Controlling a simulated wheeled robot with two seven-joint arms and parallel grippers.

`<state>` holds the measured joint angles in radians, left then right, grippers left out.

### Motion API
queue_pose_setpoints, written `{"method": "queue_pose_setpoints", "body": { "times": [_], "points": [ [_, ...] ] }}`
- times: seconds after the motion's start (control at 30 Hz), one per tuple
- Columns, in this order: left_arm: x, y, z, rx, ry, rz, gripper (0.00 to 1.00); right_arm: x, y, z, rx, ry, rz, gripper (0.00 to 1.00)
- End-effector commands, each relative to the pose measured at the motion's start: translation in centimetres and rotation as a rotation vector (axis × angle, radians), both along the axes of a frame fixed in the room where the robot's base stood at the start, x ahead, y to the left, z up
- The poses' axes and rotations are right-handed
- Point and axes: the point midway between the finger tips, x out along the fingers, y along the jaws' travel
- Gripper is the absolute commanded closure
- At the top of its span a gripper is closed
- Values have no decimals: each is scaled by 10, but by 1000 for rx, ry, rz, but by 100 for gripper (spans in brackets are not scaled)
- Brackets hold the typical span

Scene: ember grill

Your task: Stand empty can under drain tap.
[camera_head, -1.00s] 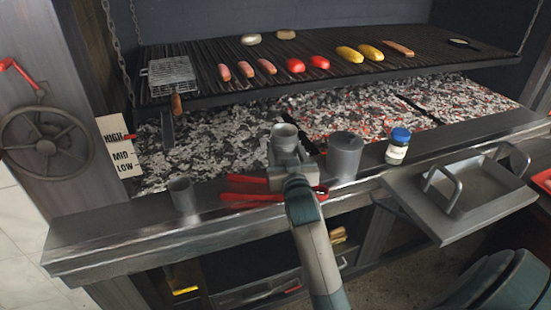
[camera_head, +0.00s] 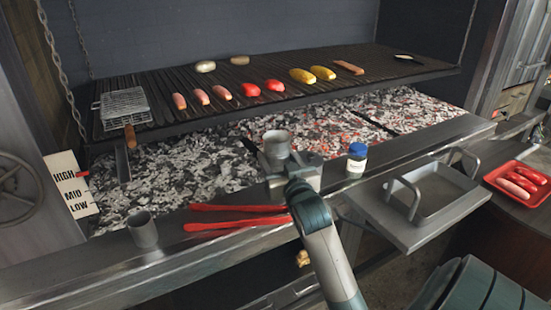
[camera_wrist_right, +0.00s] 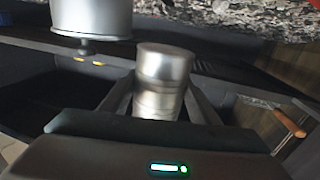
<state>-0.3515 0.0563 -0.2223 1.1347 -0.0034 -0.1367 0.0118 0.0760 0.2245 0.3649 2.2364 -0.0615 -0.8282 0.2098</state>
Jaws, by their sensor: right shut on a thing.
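My right gripper (camera_head: 290,168) is shut on a silver metal can (camera_head: 277,142), whose open top shows in the head view. It is held above the grill's front ledge, beyond the red tongs (camera_head: 235,218). In the right wrist view the can (camera_wrist_right: 164,82) sits between the fingers and looks slightly blurred. A larger grey cylinder (camera_wrist_right: 92,18) with a small knob-like part below it is at that view's upper left. I cannot tell whether that part is the drain tap, and no tap is clear in the head view. My left gripper is not in view.
A small grey cup (camera_head: 142,231) stands on the ledge at left. A blue-lidded jar (camera_head: 356,160) stands right of my gripper. A handled metal tray (camera_head: 448,208) is at right, beside a red tray (camera_head: 489,176) of sausages. Hot coals and the loaded grate (camera_head: 300,105) lie behind.

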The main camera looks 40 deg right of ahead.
Motion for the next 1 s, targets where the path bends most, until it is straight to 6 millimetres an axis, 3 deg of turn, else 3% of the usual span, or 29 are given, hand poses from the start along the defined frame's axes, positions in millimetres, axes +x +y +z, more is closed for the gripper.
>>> {"method": "queue_pose_setpoints", "body": {
  "times": [0.47,0.67,0.87,1.0],
  "points": [
    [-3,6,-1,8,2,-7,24,0,1,0,0,0,1,67],
    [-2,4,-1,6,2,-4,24,1,12,-4,-3,4,18,67],
    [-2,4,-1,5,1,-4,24,3,52,-18,-13,16,77,67],
    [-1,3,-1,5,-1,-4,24,1,99,-32,-20,24,144,67]
  ]
}}
